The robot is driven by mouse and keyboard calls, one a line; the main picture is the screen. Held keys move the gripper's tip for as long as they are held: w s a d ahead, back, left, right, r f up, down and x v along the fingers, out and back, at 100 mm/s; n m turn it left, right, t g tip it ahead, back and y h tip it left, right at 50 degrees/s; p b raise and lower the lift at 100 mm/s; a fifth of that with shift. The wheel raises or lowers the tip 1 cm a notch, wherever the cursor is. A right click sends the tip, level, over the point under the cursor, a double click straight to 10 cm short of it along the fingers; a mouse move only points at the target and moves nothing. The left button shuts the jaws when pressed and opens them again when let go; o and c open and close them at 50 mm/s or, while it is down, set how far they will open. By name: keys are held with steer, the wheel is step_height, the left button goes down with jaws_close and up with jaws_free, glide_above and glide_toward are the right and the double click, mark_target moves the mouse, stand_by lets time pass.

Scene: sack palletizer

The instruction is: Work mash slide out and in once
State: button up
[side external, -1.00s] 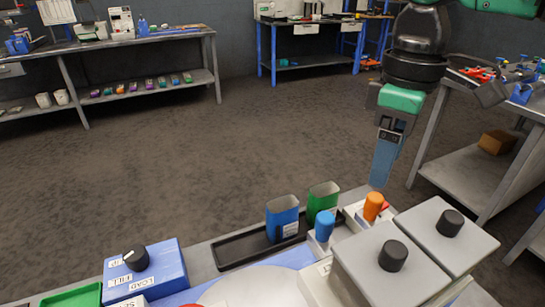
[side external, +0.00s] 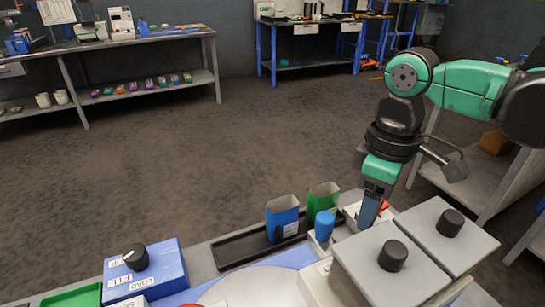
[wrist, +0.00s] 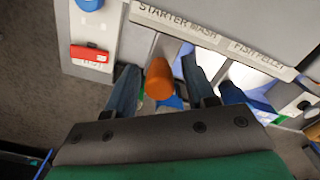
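An orange knob (wrist: 158,80) stands below the STARTER MASH label (wrist: 175,20) in the wrist view. My gripper (wrist: 160,72) is open, with one finger on each side of the knob and a small gap showing on both sides. In the side external view my gripper (side external: 368,215) points down behind the grey hoppers and hides the orange knob. A blue knob (side external: 325,226) stands just left of it; it also shows in the wrist view (wrist: 232,93), below the FISH PELLET label (wrist: 257,51).
Two grey hopper lids with black knobs (side external: 393,256) stand close in front of my gripper. A blue bin (side external: 282,220) and a green bin (side external: 322,199) stand in a black tray (side external: 230,252). A blue dial box (side external: 150,270) sits at left. A red switch (wrist: 90,53) is beside the labels.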

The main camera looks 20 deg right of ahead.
jaws_close()
steer(key=shift+w, duration=1.75)
steer(key=shift+s, duration=1.75)
steer(key=shift+o, duration=2.4)
jaws_free()
